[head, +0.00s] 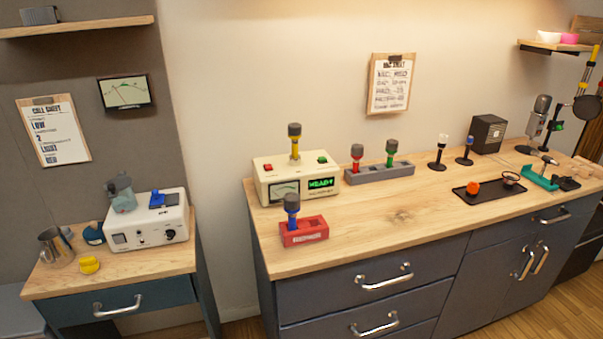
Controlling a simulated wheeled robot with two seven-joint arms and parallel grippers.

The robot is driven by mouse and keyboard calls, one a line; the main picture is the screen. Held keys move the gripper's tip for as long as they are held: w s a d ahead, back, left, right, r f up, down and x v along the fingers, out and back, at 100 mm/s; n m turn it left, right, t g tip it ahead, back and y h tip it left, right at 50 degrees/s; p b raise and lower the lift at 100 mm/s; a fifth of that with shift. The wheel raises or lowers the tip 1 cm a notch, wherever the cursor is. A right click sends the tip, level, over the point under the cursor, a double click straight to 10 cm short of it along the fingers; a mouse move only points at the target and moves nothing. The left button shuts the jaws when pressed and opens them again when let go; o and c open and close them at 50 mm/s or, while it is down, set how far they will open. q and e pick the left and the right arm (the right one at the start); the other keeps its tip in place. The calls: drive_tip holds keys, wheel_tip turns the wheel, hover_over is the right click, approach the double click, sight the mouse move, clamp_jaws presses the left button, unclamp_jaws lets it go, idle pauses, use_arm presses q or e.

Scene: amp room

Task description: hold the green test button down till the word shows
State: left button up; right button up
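The cream test box (272,199) stands at the left end of the long wooden counter. The green button (322,159) is on its top at the right, with nothing touching it. The display (321,183) on the front is lit and shows green letters that look like "READY". A red button (268,167) is on the top at the left. A yellow piece with a dark cap (294,142) stands upright in the top between the buttons. Neither of my grippers shows in the head view.
In front of the box is a red holder (309,233) with a blue dark-capped piece (292,208). To its right a grey rack (372,177) bears red and green pieces. A black tray (470,196) lies farther right. Bare counter lies between the red holder and the tray.

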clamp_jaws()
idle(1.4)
